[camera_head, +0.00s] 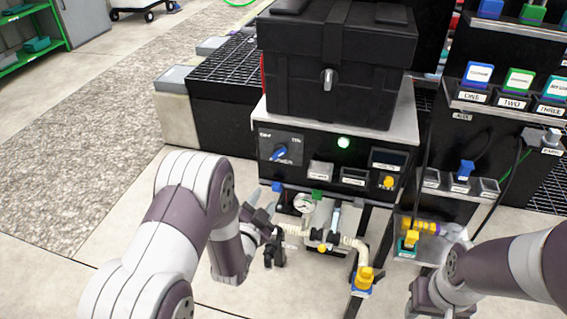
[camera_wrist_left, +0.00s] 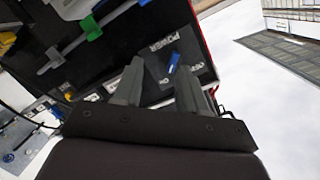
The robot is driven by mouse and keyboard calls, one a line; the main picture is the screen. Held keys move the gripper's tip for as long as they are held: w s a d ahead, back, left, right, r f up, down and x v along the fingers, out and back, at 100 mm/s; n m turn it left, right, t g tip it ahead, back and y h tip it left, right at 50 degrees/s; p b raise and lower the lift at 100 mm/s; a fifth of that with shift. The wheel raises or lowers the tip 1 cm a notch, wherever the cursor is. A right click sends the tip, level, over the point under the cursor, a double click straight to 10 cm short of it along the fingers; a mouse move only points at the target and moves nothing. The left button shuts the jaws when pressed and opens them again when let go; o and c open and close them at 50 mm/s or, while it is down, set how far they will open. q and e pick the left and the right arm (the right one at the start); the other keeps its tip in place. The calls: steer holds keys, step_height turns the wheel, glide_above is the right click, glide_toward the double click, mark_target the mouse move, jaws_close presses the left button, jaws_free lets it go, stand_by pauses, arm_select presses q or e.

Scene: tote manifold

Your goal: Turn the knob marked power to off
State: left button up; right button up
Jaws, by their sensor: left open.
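The knob marked power (camera_head: 279,152) is a blue lever on a dark label plate at the upper left of the black panel (camera_head: 338,152). In the head view it is tilted, its upper end leaning right. In the left wrist view the blue knob (camera_wrist_left: 174,62) shows between the fingers, near the word POWER. My left gripper (camera_head: 262,211) is open and empty, below and slightly left of the knob, apart from it. Its fingers (camera_wrist_left: 160,66) point toward the panel. My right gripper (camera_head: 428,300) is low at the right; its fingers are not clear.
A black case (camera_head: 337,65) stands on top of the panel unit. A gauge (camera_head: 303,203) and pale pipes lie below the panel. A black rack (camera_head: 500,125) stands right. Open floor (camera_head: 90,170) is at the left.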

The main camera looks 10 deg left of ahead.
mark_target(278, 157)
arm_select(q)
steer(key=shift+m+t, duration=0.6)
steer(key=shift+t, duration=0.3)
steer(key=w+r+b, duration=0.1)
steer(key=w, duration=0.3)
steer(key=w+r+b, duration=0.1)
steer(key=w, duration=0.3)
steer(key=w+r+b, duration=0.1)
steer(key=w, duration=0.3)
steer(key=shift+w+d+r, duration=0.2)
steer(key=shift+w+d, duration=0.05)
steer(key=shift+w, duration=0.15)
jaws_close()
